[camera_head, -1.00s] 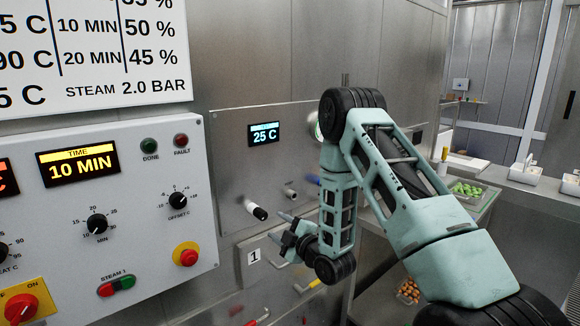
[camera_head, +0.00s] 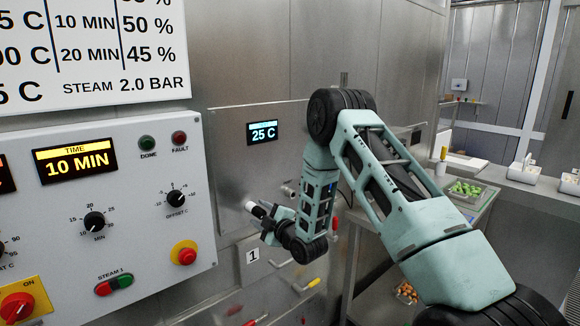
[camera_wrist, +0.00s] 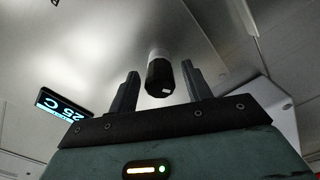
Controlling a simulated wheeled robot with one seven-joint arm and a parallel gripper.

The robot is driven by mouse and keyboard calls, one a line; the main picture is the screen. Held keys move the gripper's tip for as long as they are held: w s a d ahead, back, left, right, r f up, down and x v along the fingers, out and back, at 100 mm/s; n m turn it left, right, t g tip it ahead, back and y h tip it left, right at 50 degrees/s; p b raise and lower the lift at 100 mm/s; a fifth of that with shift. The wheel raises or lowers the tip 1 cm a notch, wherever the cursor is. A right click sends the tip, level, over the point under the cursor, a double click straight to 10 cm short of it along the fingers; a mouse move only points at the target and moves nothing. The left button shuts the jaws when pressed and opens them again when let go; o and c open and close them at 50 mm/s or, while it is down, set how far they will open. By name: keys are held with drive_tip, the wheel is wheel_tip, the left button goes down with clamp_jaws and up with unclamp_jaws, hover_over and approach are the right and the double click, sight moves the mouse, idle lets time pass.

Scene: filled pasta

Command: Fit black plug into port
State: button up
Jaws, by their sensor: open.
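The black plug (camera_head: 250,206) is a short cylinder with a white section and a black end, standing out from the steel panel; it also shows in the wrist view (camera_wrist: 159,78). My gripper (camera_head: 265,215) is at the plug and partly covers it in the head view. In the wrist view my gripper (camera_wrist: 159,68) is open, with one finger on each side of the black end and a visible gap on both sides. A small grey metal fitting (camera_head: 287,190) sits on the panel to the right of the plug; I cannot tell for sure if it is the port.
A grey control panel (camera_head: 140,205) with knobs and buttons stands at left. A 25 C display (camera_head: 263,133) is above the plug. Below are a "1" label (camera_head: 252,256) and handles with yellow (camera_head: 313,283) and red ends. A counter with trays (camera_head: 465,190) is at right.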

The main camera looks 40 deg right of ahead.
drive_tip(key=shift+f+b, duration=0.1)
drive_tip(key=shift+b, duration=0.3)
idle(0.4)
drive_tip(key=c, duration=1)
